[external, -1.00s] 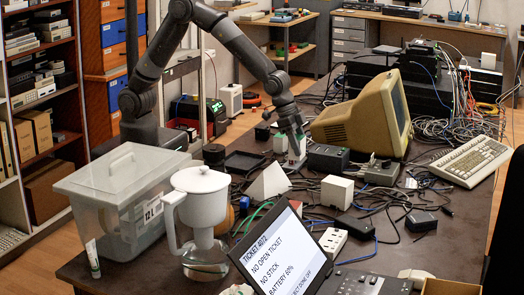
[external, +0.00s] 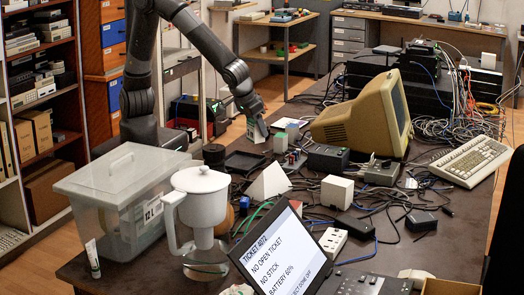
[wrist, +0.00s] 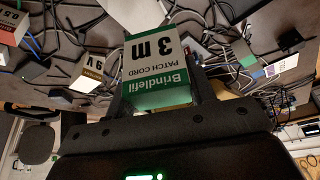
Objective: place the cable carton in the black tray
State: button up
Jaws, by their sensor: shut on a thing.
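The cable carton is a white and green box marked "Brindlefil patch cord 3 m" (wrist: 160,68). It fills the middle of the wrist view, and in the external view the carton (external: 258,134) hangs at the end of my arm. My gripper (external: 255,124) is shut on it and holds it tilted, above the table. The black tray (external: 240,171) lies flat on the table, below and slightly left of the carton. Its inside looks empty, though it is small and dark here. I cannot make out the tray in the wrist view.
A dark cylinder (external: 213,155) stands left of the tray, and a white pyramid (external: 269,183) in front of it. Small boxes (external: 281,142) and a dark power unit (external: 327,158) are to its right. A pitcher (external: 200,199) and a clear bin (external: 118,193) stand nearer.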

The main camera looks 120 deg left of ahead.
jog(key=s+a+n+g, duration=0.35)
jog(key=s+n, duration=0.75)
jog(key=s, duration=0.4)
send_near(242, 161)
jog(key=shift+a+f+n+g, duration=0.1)
jog(key=shift+a+n+g, duration=0.3)
jog(key=shift+a, duration=0.35)
jog(key=shift+f, duration=2.05)
jog(key=shift+f, duration=0.1)
jog(key=o, duration=1.1)
jog(key=shift+c, duration=0.2)
